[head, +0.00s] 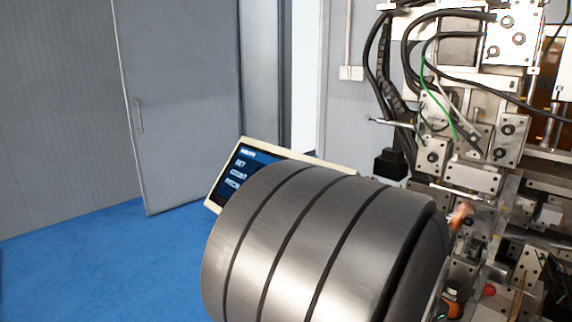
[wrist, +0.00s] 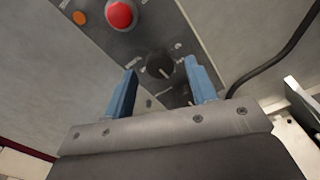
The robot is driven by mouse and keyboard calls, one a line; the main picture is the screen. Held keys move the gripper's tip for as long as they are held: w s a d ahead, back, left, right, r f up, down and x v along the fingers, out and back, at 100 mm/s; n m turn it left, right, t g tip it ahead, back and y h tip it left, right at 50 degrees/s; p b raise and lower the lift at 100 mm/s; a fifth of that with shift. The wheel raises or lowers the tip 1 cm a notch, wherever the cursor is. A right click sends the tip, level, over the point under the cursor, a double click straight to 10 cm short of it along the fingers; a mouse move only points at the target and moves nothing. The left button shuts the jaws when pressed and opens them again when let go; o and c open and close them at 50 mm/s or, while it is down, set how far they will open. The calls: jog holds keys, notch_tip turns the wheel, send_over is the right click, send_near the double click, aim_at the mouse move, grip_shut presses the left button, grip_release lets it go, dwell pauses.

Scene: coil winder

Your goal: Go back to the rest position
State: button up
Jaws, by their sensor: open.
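My gripper (wrist: 160,82) shows in the wrist view with its two blue fingers apart and nothing between them. Beyond the fingertips is a dark control panel (wrist: 122,42) with a black rotary knob (wrist: 159,66), a red push button (wrist: 120,14) and an orange button (wrist: 79,18). The knob appears between the fingertips in the picture; I cannot tell how far beyond them it is. In the head view my large grey arm link fills the lower middle, and the gripper is hidden there.
The coil winder (head: 470,140), with cables and metal blocks, stands at the right. A tilted screen (head: 245,172) is partly hidden behind my arm. A grey door (head: 185,100) and blue floor (head: 110,260) lie to the left, where room is free. A black cable (wrist: 275,62) runs beside the panel.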

jog(key=shift+f, duration=0.7)
jog(key=shift+r, duration=0.1)
